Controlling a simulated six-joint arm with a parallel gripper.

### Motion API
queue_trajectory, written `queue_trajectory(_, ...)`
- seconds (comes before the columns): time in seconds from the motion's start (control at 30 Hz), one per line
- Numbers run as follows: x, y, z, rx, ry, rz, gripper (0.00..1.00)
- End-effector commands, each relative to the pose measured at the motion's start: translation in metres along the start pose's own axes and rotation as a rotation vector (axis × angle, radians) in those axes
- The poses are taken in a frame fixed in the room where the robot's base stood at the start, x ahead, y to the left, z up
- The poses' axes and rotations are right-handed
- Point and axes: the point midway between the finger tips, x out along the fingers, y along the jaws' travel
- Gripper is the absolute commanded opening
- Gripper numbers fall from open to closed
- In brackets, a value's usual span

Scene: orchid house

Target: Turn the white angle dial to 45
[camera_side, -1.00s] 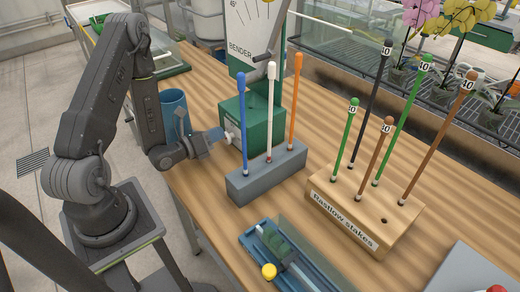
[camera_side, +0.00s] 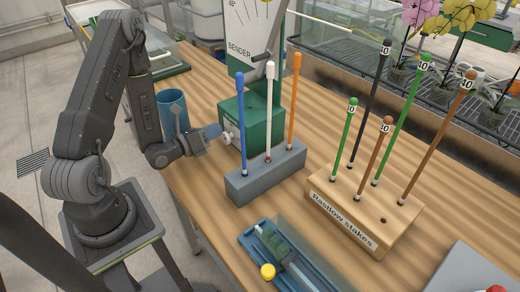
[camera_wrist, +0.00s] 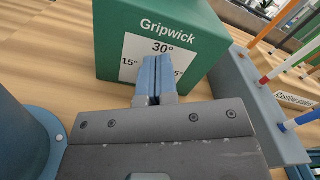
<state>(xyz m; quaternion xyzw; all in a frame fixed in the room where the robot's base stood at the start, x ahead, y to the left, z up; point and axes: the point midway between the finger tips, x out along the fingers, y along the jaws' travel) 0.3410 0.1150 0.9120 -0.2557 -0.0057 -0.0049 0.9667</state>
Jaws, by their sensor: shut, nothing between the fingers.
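The green Gripwick bender box (camera_side: 252,125) stands on the table. Its white angle dial (camera_side: 228,136) shows as a small white knob on the side facing my arm. In the wrist view a white scale plate (camera_wrist: 135,50) on the green box (camera_wrist: 115,25) reads 15° at left, 30° at top and a partly covered number ending in 5° at right. My gripper (camera_side: 218,131) is shut and empty, its blue fingertips close to the dial. In the wrist view my fingertips (camera_wrist: 158,62) cover the middle of the plate, hiding the dial and its pointer. Contact cannot be told.
A blue cup (camera_side: 174,108) stands just behind my wrist. A grey rack (camera_side: 266,174) with blue, white and orange stakes stands to the right of my gripper.

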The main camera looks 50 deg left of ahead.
Motion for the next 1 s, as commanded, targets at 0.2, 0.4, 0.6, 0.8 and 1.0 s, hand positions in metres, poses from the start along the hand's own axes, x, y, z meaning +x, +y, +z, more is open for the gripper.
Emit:
queue_trajectory(0.2,-0.028,0.001,-0.002,-0.007,0.007,0.012,0.0)
queue_trajectory(0.4,-0.043,0.0,-0.002,-0.006,0.006,0.011,0.0)
queue_trajectory(0.6,-0.045,0.0,-0.002,-0.006,0.007,0.011,0.0)
queue_trajectory(0.8,-0.048,0.011,-0.004,-0.007,0.007,0.015,0.0)
queue_trajectory(1.0,-0.054,0.03,-0.008,-0.006,0.008,0.013,0.0)
